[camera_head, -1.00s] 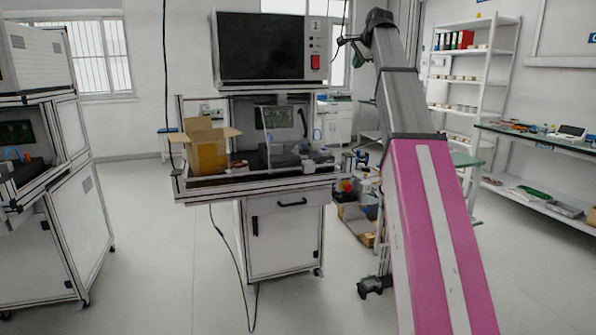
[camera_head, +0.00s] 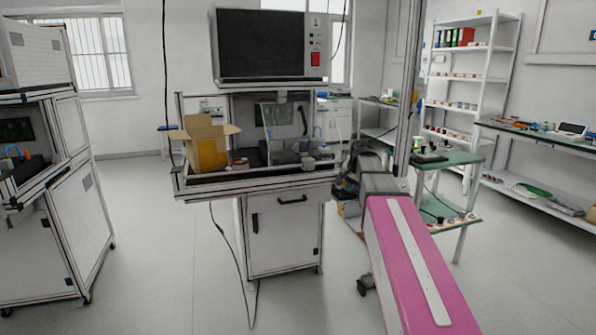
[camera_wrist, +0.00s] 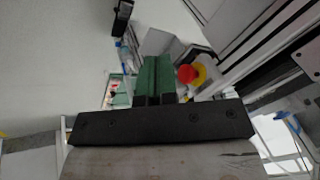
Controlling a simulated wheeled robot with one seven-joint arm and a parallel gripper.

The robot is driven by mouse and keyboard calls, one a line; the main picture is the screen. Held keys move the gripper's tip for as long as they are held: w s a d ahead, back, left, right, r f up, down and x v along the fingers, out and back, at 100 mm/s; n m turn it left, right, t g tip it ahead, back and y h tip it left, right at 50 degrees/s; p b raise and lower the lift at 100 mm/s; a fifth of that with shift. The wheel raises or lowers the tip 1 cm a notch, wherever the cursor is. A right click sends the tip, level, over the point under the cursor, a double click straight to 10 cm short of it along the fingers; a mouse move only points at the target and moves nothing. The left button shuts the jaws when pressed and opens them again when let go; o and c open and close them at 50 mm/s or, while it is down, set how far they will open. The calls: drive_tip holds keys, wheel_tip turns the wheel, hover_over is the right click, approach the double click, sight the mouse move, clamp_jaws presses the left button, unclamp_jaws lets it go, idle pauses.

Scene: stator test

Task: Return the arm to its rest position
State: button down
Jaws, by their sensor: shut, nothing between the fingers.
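In the wrist view my gripper (camera_wrist: 157,80) shows as green fingers pressed together, shut and empty. They stick out past a black crossbar at the wrist. In the head view my pink and grey arm (camera_head: 410,260) stands at the right of the middle, its elbow low beside the workbench's right end. My gripper cannot be made out clearly there. A red and yellow round part (camera_wrist: 197,74) lies just right of the fingers in the wrist view, apart from them.
A test workbench (camera_head: 285,190) stands in the middle with an open cardboard box (camera_head: 208,155) on it. A green-topped table (camera_head: 455,158) is right of my arm, with shelves (camera_head: 465,75) behind. Another station (camera_head: 75,220) stands left. Open floor lies between the stations.

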drive_tip(key=s+a+f+n+g+h, duration=0.1)
drive_tip(key=s+f+n+g, duration=0.3)
drive_tip(key=s+f, duration=2.1)
wheel_tip(320, 180, down, 4)
drive_tip(key=n, duration=0.2)
drive_tip(key=shift+s+n, duration=0.35)
drive_tip(key=shift+n, duration=0.05)
